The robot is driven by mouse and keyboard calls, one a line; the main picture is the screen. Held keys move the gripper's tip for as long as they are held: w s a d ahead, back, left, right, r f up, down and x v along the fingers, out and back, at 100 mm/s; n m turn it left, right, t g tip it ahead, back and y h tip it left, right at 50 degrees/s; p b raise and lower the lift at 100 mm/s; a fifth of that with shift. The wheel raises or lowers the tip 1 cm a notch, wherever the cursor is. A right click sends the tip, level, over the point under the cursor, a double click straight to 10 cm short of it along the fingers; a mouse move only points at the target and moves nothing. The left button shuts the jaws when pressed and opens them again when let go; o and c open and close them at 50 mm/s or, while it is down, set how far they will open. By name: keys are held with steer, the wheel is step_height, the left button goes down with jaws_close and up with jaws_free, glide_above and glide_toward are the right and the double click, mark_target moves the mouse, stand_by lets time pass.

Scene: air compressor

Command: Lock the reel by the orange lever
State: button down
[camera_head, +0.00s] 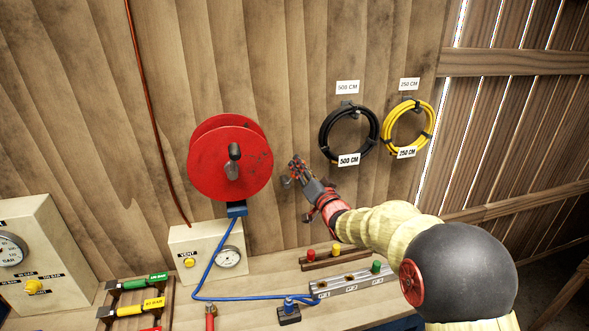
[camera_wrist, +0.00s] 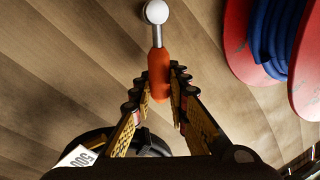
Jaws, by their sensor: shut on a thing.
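The red reel (camera_head: 215,180) is on the wooden wall, with a dark crank handle (camera_head: 233,153) on its front. In the wrist view the reel's red flanges (camera_wrist: 237,45) and wound blue hose (camera_wrist: 275,35) are at the top right. The orange lever (camera_wrist: 158,75) has a metal stem and a white ball end, and lies between my fingers. My gripper (camera_head: 297,170) is just right of the reel in the head view, shut on the lever's orange grip. In the head view I cannot make out the lever at the fingers.
A black hose coil (camera_head: 323,147) and a yellow hose coil (camera_head: 388,128) hang to the right of my gripper. The workbench below has a gauge box (camera_head: 205,245), a metal port block (camera_head: 350,287) and a blue hose (camera_head: 235,298). The wall above my gripper is bare.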

steer(key=shift+w+d+f+m+t+h+b, duration=0.15)
steer(key=shift+d+f+m+b, duration=0.25)
steer(key=shift+m, duration=0.55)
steer(key=shift+w+d+f+m+t+h+b, duration=0.1)
steer(key=shift+d+f+m+t+b, duration=0.25)
steer(key=shift+m, duration=0.55)
steer(key=shift+w+d+f+m+h+b, duration=0.15)
steer(key=shift+d+f+m+b, duration=0.25)
steer(key=shift+m, duration=0.55)
steer(key=shift+f, duration=0.2)
steer(key=c, duration=1.7)
jaws_free()
steer(key=shift+s, duration=0.2)
steer(key=v, duration=1.1)
steer(key=shift+s+d, duration=0.15)
steer(key=shift+s, duration=0.15)
